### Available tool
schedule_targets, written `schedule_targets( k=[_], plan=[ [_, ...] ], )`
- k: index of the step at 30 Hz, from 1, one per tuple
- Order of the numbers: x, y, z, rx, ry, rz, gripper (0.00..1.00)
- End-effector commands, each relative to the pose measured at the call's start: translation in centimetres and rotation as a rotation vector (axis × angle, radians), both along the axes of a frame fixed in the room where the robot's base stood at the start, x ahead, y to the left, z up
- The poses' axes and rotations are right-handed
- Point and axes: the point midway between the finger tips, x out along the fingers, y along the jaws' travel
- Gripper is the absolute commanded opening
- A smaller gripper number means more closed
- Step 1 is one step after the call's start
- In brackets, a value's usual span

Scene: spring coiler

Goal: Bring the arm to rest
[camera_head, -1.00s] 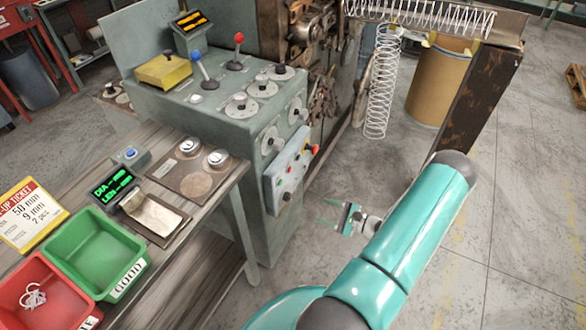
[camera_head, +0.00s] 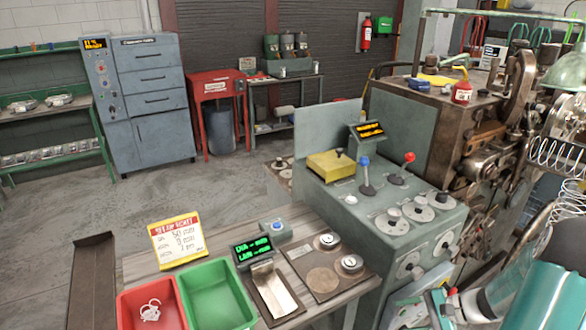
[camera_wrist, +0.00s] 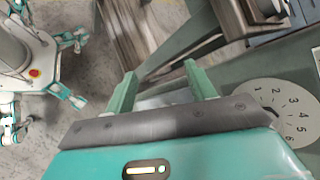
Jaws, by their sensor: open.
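My teal arm shows at the lower right of the head view, and my gripper (camera_head: 438,306) is low beside the front of the grey coiler console (camera_head: 335,210). In the wrist view the two green fingers of my gripper (camera_wrist: 162,80) stand apart with nothing between them. A white numbered dial (camera_wrist: 280,112) lies to the right of the fingers in that view. Whether the gripper touches the console cannot be told.
A bench holds a green bin (camera_head: 213,297), a red bin (camera_head: 135,310) with white rings, a ticket (camera_head: 177,241) and a display (camera_head: 253,250). The coiler machine (camera_head: 485,130) stands behind at right. Open floor (camera_head: 50,215) lies at left, before a grey cabinet (camera_head: 150,100).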

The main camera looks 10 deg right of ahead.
Motion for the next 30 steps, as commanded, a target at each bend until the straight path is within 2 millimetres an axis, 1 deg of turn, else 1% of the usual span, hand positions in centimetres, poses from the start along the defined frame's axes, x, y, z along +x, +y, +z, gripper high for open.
schedule_targets(
  k=[1, 3, 8, 12, 14, 21, 27, 30],
  plan=[
    [0.3, 1.4, 1.7, -0.052, 0.002, 0.058, 0.55],
    [0.4, 3.1, 3.7, -0.121, 0.008, 0.133, 0.55],
    [0.1, 7.0, 7.8, -0.283, 0.009, 0.289, 0.55],
    [-0.7, 10.2, 11.3, -0.428, -0.008, 0.411, 0.55],
    [-1.1, 11.5, 12.7, -0.493, -0.021, 0.460, 0.55],
    [-3.7, 16.2, 17.8, -0.744, -0.104, 0.627, 0.55],
    [-6.4, 19.3, 21.5, -0.946, -0.214, 0.728, 0.55],
    [-7.9, 20.6, 23.1, -1.041, -0.282, 0.768, 0.55]
  ],
)
